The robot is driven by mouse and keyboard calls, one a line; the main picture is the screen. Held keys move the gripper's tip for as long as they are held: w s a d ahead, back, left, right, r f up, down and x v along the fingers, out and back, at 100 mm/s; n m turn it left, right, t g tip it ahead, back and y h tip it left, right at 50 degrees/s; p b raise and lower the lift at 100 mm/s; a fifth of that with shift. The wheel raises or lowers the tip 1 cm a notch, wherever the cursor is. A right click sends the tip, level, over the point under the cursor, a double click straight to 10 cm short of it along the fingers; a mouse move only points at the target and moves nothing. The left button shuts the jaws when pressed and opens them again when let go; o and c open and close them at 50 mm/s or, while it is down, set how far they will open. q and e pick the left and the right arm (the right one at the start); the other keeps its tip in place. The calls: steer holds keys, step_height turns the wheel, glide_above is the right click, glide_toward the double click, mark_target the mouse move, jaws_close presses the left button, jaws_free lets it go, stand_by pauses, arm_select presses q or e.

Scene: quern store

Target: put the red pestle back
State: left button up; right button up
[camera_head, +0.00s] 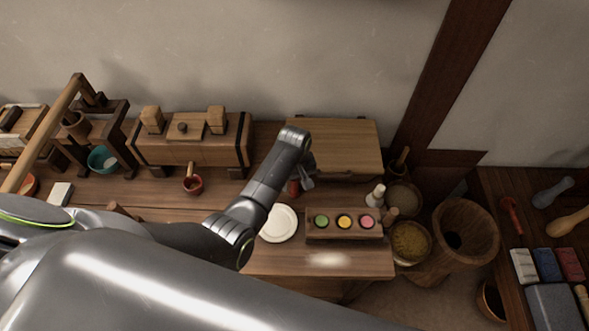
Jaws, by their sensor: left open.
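A small red object (293,188), which may be the red pestle, shows on the wooden table (340,262) just left of my left gripper; the arm partly hides it. My left gripper (307,182) is open, pointing down at the front edge of a raised wooden board. I cannot tell whether its fingers touch the red object. Another slim red thing (511,214) lies on the right-hand table, near a grey pestle (553,192) and a wooden pestle (570,222). My right gripper is not in view.
A white plate (279,224) and a wooden rack (345,237) with green, yellow and pink cups stand in front of the gripper. A white bottle (376,195), grain bowls (411,241) and a large wooden mortar (466,234) stand to the right. My arm covers the lower left.

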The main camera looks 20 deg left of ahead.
arm_select(q)
step_height(320, 180, up, 11)
steer(key=shift+r, duration=0.1)
stand_by(0.3)
stand_by(0.4)
